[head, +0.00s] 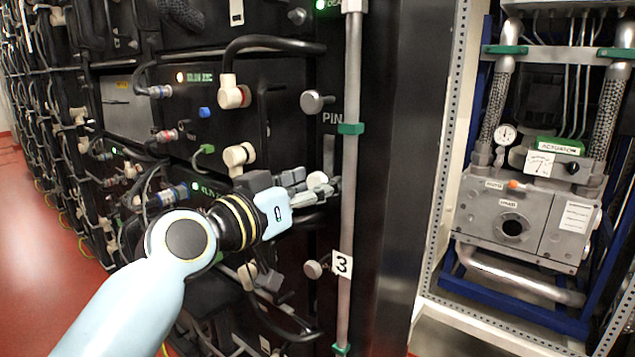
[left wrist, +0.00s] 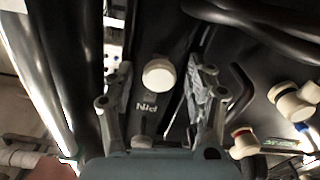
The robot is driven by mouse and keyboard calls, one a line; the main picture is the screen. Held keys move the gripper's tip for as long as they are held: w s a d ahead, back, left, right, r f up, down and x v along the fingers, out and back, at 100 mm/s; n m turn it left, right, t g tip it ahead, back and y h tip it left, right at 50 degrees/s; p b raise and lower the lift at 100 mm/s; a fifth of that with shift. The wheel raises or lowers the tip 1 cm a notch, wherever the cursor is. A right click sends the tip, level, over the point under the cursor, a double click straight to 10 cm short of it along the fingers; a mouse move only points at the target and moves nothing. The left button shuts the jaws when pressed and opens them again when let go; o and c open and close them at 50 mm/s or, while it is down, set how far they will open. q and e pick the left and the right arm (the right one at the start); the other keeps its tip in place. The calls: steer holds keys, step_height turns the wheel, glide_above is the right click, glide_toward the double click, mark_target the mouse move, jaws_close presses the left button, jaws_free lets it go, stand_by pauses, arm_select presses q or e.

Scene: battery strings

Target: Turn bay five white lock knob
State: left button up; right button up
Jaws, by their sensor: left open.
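My left gripper (head: 318,190) reaches in from the left to the front of the black battery rack, with its fingers pointing right. In the left wrist view the gripper (left wrist: 163,82) is open, with one grey finger on each side of a round white knob (left wrist: 158,73). The knob shows a gap to both fingers; it is not gripped. In the head view a pale knob (head: 317,180) shows among the fingers, partly hidden by them. No bay number five is readable. My right gripper is not in view.
Other knobs stand above (head: 312,102), next to a PIN label, and below (head: 313,269). A vertical pipe (head: 351,210) with a number 3 tag runs close to the fingers. Cables and white connectors (head: 235,95) crowd the rack. A grey actuator unit (head: 525,215) stands at right.

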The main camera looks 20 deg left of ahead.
arm_select(q)
steer(key=shift+w+d, duration=0.25)
steer(key=shift+w, duration=0.35)
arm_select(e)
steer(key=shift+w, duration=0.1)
arm_select(q)
jaws_close()
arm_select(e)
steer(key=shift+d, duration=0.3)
